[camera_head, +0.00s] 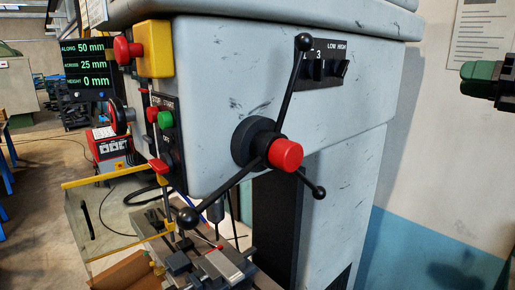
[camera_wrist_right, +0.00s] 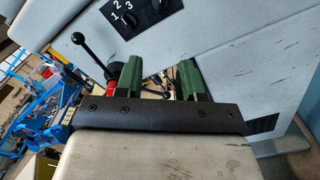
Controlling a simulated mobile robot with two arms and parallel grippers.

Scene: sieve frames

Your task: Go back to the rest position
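My right gripper (camera_head: 478,80) is at the right edge of the head view, in front of the pale wall and clear of the grey machine (camera_head: 215,90). In the right wrist view its two green fingers (camera_wrist_right: 156,76) stand apart with nothing held between them. The machine's three-armed black lever with a red hub (camera_head: 286,154) is to the left of the gripper in the head view, not touched. In the right wrist view a black lever ball (camera_wrist_right: 78,38) shows beyond the left finger. My left gripper is not in view.
A yellow box with a red button (camera_head: 155,48) and a start/stop panel (camera_head: 163,120) are on the machine's left side. A readout screen (camera_head: 84,66) hangs beside it. A clear guard with a yellow frame (camera_head: 110,182) and a vise (camera_head: 215,265) are below. Open space lies right of the machine.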

